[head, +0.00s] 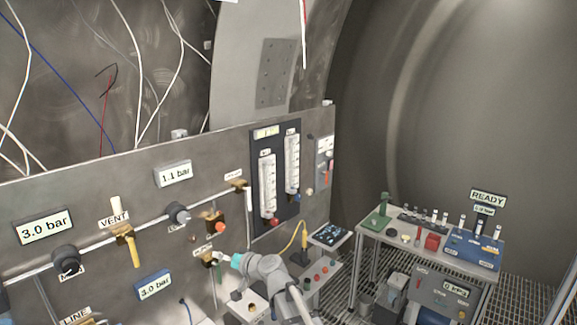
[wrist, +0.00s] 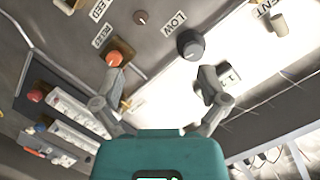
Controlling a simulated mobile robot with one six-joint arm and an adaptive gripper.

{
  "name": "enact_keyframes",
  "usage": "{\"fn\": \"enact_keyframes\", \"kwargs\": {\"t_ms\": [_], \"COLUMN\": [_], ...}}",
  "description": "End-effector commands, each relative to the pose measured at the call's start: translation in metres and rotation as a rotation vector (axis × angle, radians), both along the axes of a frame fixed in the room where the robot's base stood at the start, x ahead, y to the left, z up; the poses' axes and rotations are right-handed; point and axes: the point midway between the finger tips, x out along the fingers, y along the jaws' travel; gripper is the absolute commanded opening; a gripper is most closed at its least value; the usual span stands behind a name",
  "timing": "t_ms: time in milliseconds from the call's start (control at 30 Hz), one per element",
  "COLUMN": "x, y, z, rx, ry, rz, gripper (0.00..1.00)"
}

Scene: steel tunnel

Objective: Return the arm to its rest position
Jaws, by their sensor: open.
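My arm (head: 264,268) is raised at the lower middle of the head view, in front of the steel valve panel (head: 70,195). My gripper (head: 218,259) is partly visible there, small beside the panel's lower fittings. In the wrist view my gripper (wrist: 163,78) has its two grey fingers spread wide, with nothing between them. An orange-red knob (wrist: 115,56) shows just beyond the left fingertip, and a black knob (wrist: 190,43) marked LOW is beyond the gap. I cannot tell how far the fingers are from the panel.
The panel carries a yellow-handled VENT valve (head: 127,240), a black knob (head: 66,260) and a flowmeter board (head: 276,178). A yellow hose (head: 303,236) is right of my arm. A bench (head: 389,237) with vials stands at the right. White cables hang at the upper left.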

Motion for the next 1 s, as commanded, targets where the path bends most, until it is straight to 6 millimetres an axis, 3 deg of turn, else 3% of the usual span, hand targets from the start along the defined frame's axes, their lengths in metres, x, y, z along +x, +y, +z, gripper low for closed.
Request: {"fn": "enact_keyframes", "kwargs": {"t_ms": [33,367,600,800,1000], "x": [-0.009,-0.057,-0.103,-0.149,-0.184], "y": [-0.016,-0.120,-0.214,-0.295,-0.350], "z": [-0.021,-0.125,-0.194,-0.237,-0.255], "rx": [-0.047,-0.401,-0.664,-0.869,-1.002], "ry": [0.016,0.219,0.447,0.665,0.828], "rz": [0.014,0.067,0.019,-0.077,-0.172], "gripper": [0.93,0.93,0.93,0.93,0.93]}}
